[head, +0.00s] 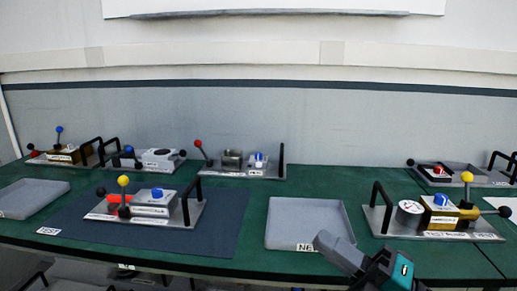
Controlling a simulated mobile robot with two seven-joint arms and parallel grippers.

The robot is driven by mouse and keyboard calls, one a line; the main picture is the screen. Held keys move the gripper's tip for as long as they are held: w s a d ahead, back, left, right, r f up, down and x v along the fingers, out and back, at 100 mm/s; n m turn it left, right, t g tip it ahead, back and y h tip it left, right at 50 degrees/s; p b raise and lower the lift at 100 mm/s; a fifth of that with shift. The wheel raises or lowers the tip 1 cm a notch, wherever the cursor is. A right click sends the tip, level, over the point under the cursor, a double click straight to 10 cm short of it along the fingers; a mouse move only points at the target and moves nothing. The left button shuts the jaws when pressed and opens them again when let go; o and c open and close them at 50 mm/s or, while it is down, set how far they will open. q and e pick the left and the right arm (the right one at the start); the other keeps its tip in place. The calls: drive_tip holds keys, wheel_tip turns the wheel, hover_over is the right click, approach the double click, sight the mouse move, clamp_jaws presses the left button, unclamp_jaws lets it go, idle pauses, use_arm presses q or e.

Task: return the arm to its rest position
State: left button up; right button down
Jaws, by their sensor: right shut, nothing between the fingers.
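My right gripper (326,242) is at the lower right of centre in the head view, coming in from the bottom edge. It is grey and dark with a teal patch on its body. Its fingers are shut and empty, pointing up and left. It overlaps the front edge of the green table (235,262) and the near right corner of a grey tray (297,243); I cannot tell its height above them. My left gripper is out of view.
A module with a yellow-topped lever (110,217) stands on a dark mat (220,228) at left. Several modules line the back. Another grey tray (30,205) lies far left.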

drive_tip(key=w+d+f+m+t+h, duration=0.1)
drive_tip(key=d+f+m+t+h, duration=0.15)
drive_tip(key=f+m+h, duration=0.45)
drive_tip(key=d+f+m+t+h, duration=0.2)
drive_tip(key=f+m+t+h, duration=0.15)
drive_tip(key=m, duration=0.45)
drive_tip(key=s+f+m+g+h, duration=0.2)
drive_tip(key=s+f+m, duration=0.2)
drive_tip(key=f, duration=0.3)
drive_tip(key=s+d+f+m+g+h, duration=0.1)
drive_tip(key=s+f+m+g+h, duration=0.1)
drive_tip(key=f, duration=0.6)
drive_tip(key=s+f+m+g+h, duration=0.2)
drive_tip(key=s+f+m+g, duration=0.1)
drive_tip(key=s+f+m, duration=0.3)
wheel_tip(320, 180, down, 2)
drive_tip(key=shift+s+d+m, duration=0.4)
drive_tip(key=shift+m, duration=0.1)
